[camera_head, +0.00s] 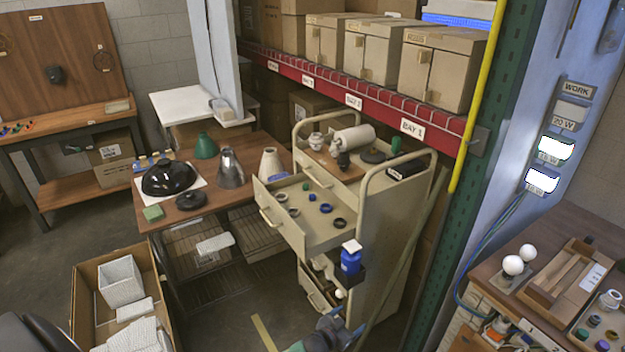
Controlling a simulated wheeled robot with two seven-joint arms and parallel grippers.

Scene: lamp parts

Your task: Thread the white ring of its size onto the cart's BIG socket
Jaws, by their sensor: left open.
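The cart (375,210) stands at mid-picture with its upper drawer (290,235) pulled out. I cannot tell which is the BIG socket. The drawer holds several small dark and blue rings (326,208). I make out no white ring in it. A pale ring-like piece (609,298) lies on the right bench; its kind is unclear.
A table with lampshades (231,168) and a black dome (169,178) stands left of the cart. A carton with white boxes (121,282) is on the floor. A blue bottle (351,258) sits at the cart's side. A yellow pole (478,95) rises on the right.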

